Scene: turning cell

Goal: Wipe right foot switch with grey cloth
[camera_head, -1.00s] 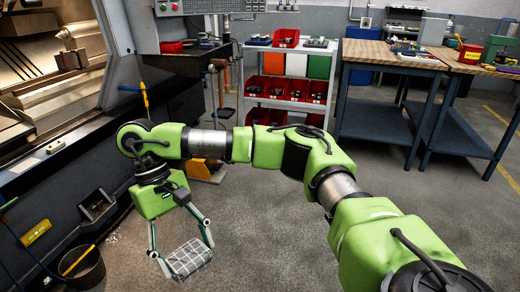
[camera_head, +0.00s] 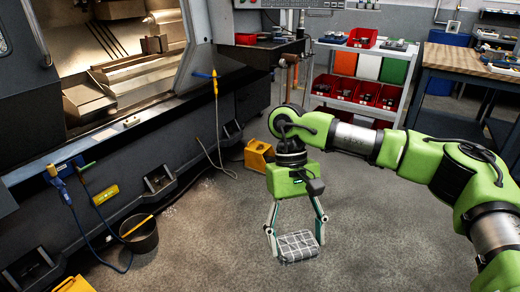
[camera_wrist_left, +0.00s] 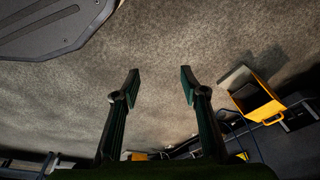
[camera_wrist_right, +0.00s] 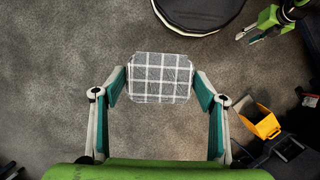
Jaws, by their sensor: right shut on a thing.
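My right gripper (camera_head: 294,240) is shut on the grey cloth (camera_head: 297,247), a checked pad with pale lines, and holds it over the floor. The cloth also shows between the fingertips in the right wrist view (camera_wrist_right: 161,78). The right foot switch (camera_head: 258,155) is a yellow, hooded box on the floor by the machine, behind and left of the right gripper and apart from the cloth. A yellow box shows in the right wrist view (camera_wrist_right: 259,122). My left gripper (camera_wrist_left: 160,85) is open and empty in the left wrist view, outside the head view.
Another yellow box (camera_head: 74,285) is cut off at the lower left. A dark bucket (camera_head: 139,238) stands by the machine (camera_head: 120,180). A hose (camera_head: 217,130) hangs down its front. A shelf with red bins (camera_head: 352,85) and a workbench (camera_head: 465,62) stand behind. The middle floor is clear.

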